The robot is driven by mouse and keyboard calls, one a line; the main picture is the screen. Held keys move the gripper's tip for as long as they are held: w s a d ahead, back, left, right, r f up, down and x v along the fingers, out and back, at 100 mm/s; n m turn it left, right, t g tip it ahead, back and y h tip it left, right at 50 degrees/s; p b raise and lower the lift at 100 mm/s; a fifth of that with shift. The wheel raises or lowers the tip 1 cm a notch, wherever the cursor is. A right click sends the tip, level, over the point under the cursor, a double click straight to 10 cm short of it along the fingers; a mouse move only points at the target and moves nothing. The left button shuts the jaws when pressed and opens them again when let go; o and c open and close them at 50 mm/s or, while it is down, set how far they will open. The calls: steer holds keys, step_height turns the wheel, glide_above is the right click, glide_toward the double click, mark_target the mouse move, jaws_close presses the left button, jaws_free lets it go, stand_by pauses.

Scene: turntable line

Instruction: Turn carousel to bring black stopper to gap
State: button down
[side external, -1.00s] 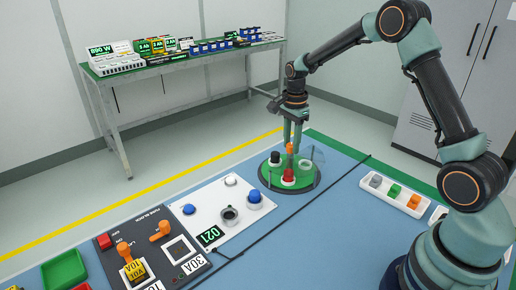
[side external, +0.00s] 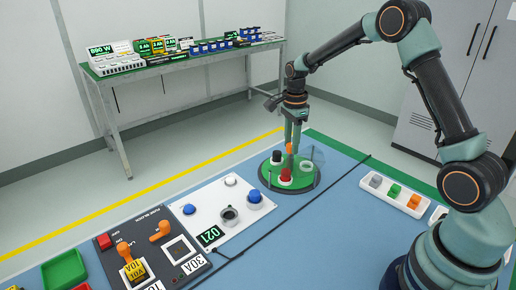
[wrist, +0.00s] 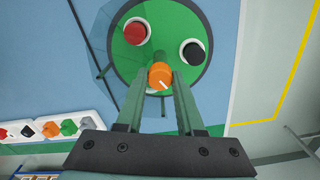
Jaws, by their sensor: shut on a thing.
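The carousel (side external: 302,182) is a round green disc on a dark base at the far end of the blue bench top. The black stopper (side external: 277,156) stands on its far left side; in the wrist view it is right of the knob (wrist: 193,53). A red stopper (side external: 285,176) in a white cup stands on the near side. A pale, empty-looking cup (side external: 306,167) is at the right. My gripper (wrist: 163,77) points down at the middle of the disc, shut on the orange knob (wrist: 160,76). I cannot clearly make out the gap.
A white tray (side external: 391,201) with grey, green and orange plugs lies to the right. A white panel (side external: 214,222) with blue and white knobs and a black switch panel lie nearer the camera. A dark cable crosses the bench. A laden shelf stands behind.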

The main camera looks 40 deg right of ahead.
steer(key=shift+d+r, duration=0.1)
steer(key=shift+r, duration=0.05)
steer(key=c, duration=0.5)
jaws_free()
step_height(320, 180, up, 12)
